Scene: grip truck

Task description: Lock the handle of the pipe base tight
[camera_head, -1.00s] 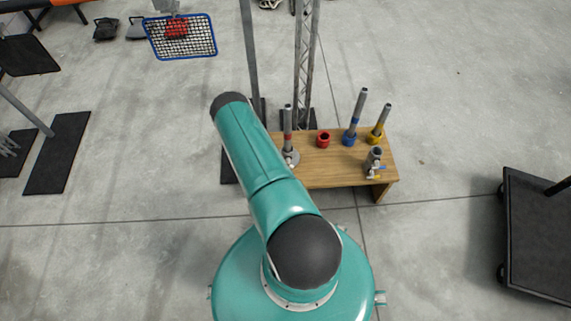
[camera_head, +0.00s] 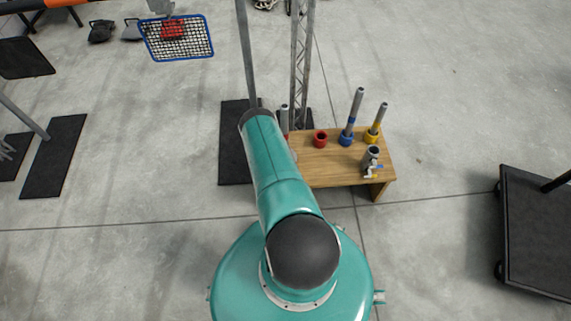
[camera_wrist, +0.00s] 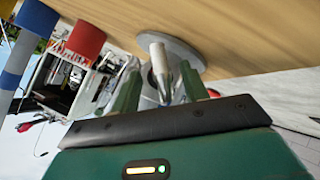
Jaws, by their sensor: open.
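In the wrist view a round grey pipe base (camera_wrist: 185,52) is fixed on the wooden table, with a short metal handle (camera_wrist: 158,62) standing out from it. My gripper (camera_wrist: 160,72) is open, with its two green fingers on either side of the handle. I cannot tell whether the fingers touch it. In the head view the pipe base is mostly hidden behind my arm. The upper part of its grey pipe (camera_head: 285,117) shows beside the arm. My gripper is hidden there.
The wooden table (camera_head: 330,172) also bears a red ring socket (camera_head: 320,139), a blue-collared pipe (camera_head: 353,115), a yellow-collared pipe (camera_head: 377,118) and a grey valve piece (camera_head: 371,158). A metal truss (camera_head: 301,60) stands behind. A dark cart (camera_head: 535,230) is at the right.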

